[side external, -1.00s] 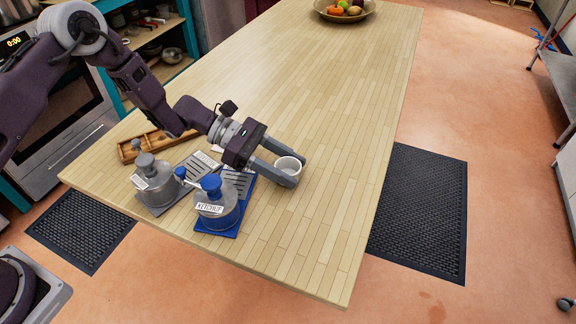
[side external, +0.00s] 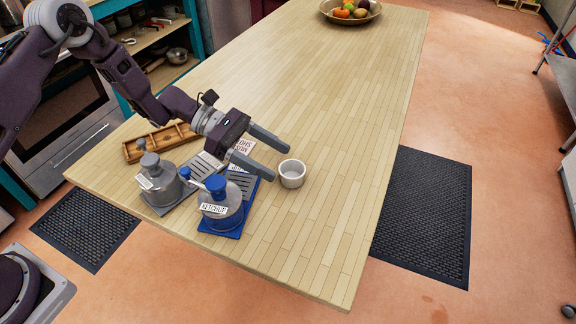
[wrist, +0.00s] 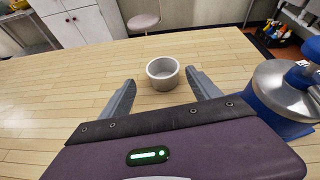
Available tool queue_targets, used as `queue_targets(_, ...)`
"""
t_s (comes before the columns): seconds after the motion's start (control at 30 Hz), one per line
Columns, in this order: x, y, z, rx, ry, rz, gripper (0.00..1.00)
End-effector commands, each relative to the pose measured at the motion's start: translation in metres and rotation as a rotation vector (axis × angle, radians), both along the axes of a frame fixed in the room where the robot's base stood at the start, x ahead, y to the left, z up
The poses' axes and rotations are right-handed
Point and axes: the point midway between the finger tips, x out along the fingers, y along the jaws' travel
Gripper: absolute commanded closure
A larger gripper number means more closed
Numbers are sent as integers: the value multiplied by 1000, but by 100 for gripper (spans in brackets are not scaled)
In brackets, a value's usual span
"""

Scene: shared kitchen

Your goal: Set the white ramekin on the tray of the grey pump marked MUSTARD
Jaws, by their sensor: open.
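The white ramekin (side external: 292,176) stands upright and empty on the wooden table, right of the pumps. My gripper (side external: 285,162) is open and empty, its fingers pointing toward the ramekin. In the wrist view the ramekin (wrist: 162,78) sits just beyond the gap between my fingertips (wrist: 159,80), with no finger touching it that I can see. The grey pump (side external: 158,182) stands at the left; its label is too small to read. Its slatted grey tray (side external: 207,166) extends behind the blue pump and is partly hidden by my gripper.
A blue pump marked KETCHUP (side external: 221,203) on a blue base stands between the grey pump and the ramekin; it shows in the wrist view (wrist: 283,92). A wooden divided box (side external: 160,142) lies behind the grey pump. A fruit bowl (side external: 350,12) is far back. The table's middle is clear.

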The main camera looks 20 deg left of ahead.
Motion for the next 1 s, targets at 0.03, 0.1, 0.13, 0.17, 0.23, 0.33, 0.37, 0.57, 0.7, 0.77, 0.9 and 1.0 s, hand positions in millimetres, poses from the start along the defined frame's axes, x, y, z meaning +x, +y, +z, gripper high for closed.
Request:
queue_targets(0.03, 0, 7, 3, -1, -2, 2, 28)
queue_targets(0.1, 0, 13, 6, -1, -1, 1, 28)
queue_targets(0.13, 0, 15, 6, -1, -1, 0, 28)
queue_targets(0.17, -1, 16, 6, -1, 0, 0, 28)
queue_targets(0.23, -1, 16, 7, 0, 0, -1, 28)
queue_targets(0.33, -1, 16, 6, 0, 0, -1, 28)
queue_targets(0.37, -1, 16, 7, 0, 0, -1, 28)
queue_targets(0.57, -29, 15, 65, 113, -190, -177, 28)
queue_targets(0.7, -95, 26, 139, 336, -499, -473, 28)
queue_targets(0.77, -129, 37, 163, 450, -634, -599, 28)
queue_targets(0.9, -210, 78, 201, 758, -942, -894, 28)
queue_targets(1.0, -257, 113, 211, 984, -1113, -1069, 28)
